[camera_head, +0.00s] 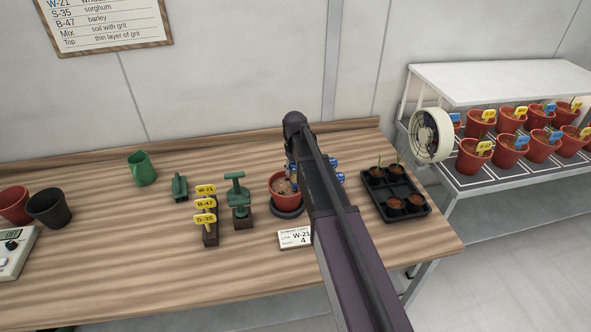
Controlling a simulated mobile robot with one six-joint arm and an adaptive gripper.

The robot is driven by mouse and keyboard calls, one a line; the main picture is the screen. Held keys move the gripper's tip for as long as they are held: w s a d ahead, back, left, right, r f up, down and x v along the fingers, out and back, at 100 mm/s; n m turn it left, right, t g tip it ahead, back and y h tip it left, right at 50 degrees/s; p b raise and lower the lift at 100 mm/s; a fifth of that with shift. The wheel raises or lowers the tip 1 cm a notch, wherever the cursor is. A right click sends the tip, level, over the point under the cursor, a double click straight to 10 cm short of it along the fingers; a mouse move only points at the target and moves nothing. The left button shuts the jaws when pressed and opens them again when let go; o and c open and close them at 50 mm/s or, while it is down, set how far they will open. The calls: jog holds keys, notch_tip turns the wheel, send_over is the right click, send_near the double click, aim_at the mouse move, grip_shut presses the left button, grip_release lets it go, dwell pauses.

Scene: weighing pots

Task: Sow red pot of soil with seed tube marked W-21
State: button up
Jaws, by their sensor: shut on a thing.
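The red pot of soil (283,199) stands upright on a dark round base (288,213) at mid-table. My gripper (293,178) is just above the pot's soil, partly hidden behind my own arm. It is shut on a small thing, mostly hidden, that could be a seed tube. A dark rack (210,237) left of the pot carries yellow tags marked W-21 (205,190), B-47 (205,204) and S-35 (205,219). I cannot make out which tubes stand in it. A card (295,240) in front of the pot reads W-21 and 4.
A green stamp-like tool (239,202), a smaller green tool (179,187) and a green jug (141,168) stand left. Empty-looking pots (48,208) and a scale (14,255) are far left. A black seedling tray (412,212) stands right. Blue tags (339,177) show behind my arm.

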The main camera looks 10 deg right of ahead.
jog(key=shift+r+p, duration=0.85)
jog(key=shift+r, duration=0.25)
jog(key=shift+r+p, duration=2)
jog(key=shift+o, duration=1.2)
jog(key=shift+c, duration=1.2)
jog(key=shift+f, duration=0.25)
